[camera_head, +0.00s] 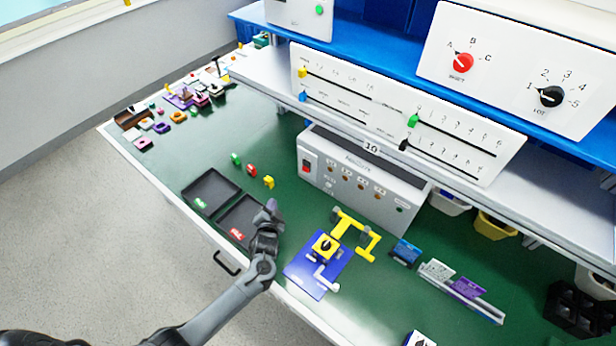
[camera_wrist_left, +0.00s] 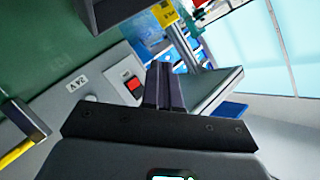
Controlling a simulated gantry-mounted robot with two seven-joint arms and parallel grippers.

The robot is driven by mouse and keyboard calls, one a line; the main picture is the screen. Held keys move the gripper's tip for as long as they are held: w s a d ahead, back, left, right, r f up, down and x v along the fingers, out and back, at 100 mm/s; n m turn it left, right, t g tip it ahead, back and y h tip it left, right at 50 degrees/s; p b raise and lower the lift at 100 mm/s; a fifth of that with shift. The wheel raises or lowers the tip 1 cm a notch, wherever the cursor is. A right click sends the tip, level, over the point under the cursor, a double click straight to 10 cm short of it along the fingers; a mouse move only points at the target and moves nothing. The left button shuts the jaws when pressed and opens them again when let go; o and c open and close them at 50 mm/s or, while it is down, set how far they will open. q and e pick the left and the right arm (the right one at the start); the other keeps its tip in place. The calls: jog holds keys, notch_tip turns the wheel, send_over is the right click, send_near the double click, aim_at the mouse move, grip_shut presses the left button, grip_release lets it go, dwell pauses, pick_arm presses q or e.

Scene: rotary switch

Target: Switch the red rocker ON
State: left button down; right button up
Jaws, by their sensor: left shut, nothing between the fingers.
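The red rocker (camera_head: 306,165) sits on a white plate at the left end of the front panel of the grey-white box (camera_head: 365,190) on the green bench. It also shows in the left wrist view (camera_wrist_left: 134,85), just left of my fingertips. My left gripper (camera_head: 271,210) is shut and empty, above the bench beside the right black tray, in front of the box and short of the rocker. In the left wrist view its dark fingers (camera_wrist_left: 164,82) are together. Whether the rocker is pressed on or off is too small to tell. My right gripper is not in view.
Two black trays (camera_head: 196,206) lie left of my gripper. Small green, red and yellow blocks (camera_head: 268,182) stand behind them. A shelf edge (camera_head: 371,148) overhangs the box.

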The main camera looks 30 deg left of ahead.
aim_at(306, 167)
pick_arm(q)
jog(key=w+r+t+b, duration=0.1)
jog(key=w+r+b, duration=0.1)
jog(key=w, duration=0.4)
jog(key=shift+r+n+b, duration=0.15)
jog(key=shift+n+b, duration=0.15)
jog(key=shift+b, duration=0.05)
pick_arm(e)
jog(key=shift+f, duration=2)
pick_arm(q)
jog(key=w+f+b, duration=0.1)
jog(key=w+b, duration=0.7)
jog(key=shift+w+d+f+b, duration=0.15)
jog(key=shift+w+d+b, duration=0.15)
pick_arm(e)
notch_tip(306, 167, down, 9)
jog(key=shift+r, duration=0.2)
pick_arm(q)
jog(key=shift+w, duration=0.1)
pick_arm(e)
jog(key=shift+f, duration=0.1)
pick_arm(q)
jog(key=shift+w, duration=0.3)
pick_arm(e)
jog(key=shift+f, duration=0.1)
